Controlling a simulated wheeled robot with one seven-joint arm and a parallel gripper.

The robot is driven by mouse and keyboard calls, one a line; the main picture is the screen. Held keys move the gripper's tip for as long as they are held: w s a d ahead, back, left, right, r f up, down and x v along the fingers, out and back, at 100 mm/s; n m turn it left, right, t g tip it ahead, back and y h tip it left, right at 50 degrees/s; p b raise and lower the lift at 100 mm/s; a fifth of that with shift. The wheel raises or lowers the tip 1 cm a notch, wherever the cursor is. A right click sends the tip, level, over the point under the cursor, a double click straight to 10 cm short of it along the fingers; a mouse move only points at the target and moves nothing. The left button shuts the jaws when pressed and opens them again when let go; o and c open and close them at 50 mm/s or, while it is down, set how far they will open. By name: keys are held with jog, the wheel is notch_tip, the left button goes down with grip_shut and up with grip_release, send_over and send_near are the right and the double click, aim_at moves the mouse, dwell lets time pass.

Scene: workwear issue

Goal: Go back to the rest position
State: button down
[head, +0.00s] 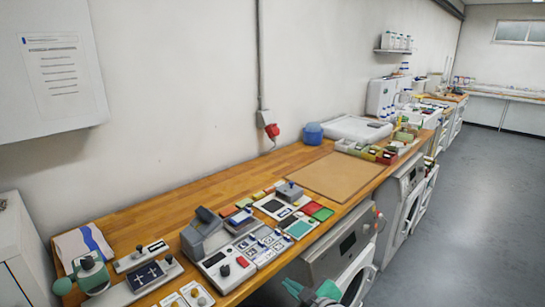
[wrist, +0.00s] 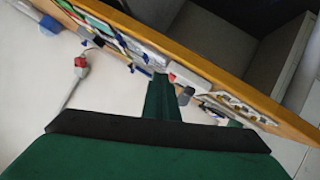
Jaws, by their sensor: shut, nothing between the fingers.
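My gripper (head: 294,287) shows at the bottom edge of the head view as green fingers in front of the bench, over the washing machine side. In the wrist view its green fingers (wrist: 160,97) are together, with nothing held between them. The wooden bench (head: 150,210) runs along the wall, and its edge shows tilted across the wrist view (wrist: 235,78). The gripper appears apart from the bench and the things on it. Most of the arm is out of view.
Grey devices, cards and small pads (head: 319,214) crowd the near bench. A brown board (head: 335,175) lies farther along. A blue container (head: 313,133) stands by the wall near a red plug (head: 271,130). Washing machines (head: 345,250) stand under the bench. The grey floor (head: 470,200) at right is clear.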

jog(key=s+a+f+m+t, duration=0.1)
jog(key=a+f+m+t, duration=0.15)
jog(key=a, duration=0.35)
jog(key=s+a+f+m+t+h, duration=0.1)
jog(key=s+a+f+m+h, duration=0.1)
jog(key=s+f+m, duration=0.5)
jog(key=s+a+f+m+h, duration=0.25)
jog(key=s+f, duration=0.25)
jog(key=s, duration=0.5)
jog(key=s+d, duration=0.2)
jog(key=s, duration=1.1)
jog(key=s+d+r+n+h, duration=0.1)
jog(key=s+d, duration=0.2)
jog(key=s, duration=0.9)
jog(key=shift+s+r, duration=0.3)
jog(key=shift+s, duration=0.1)
jog(key=shift+d+t, duration=0.1)
jog(key=shift+t, duration=0.15)
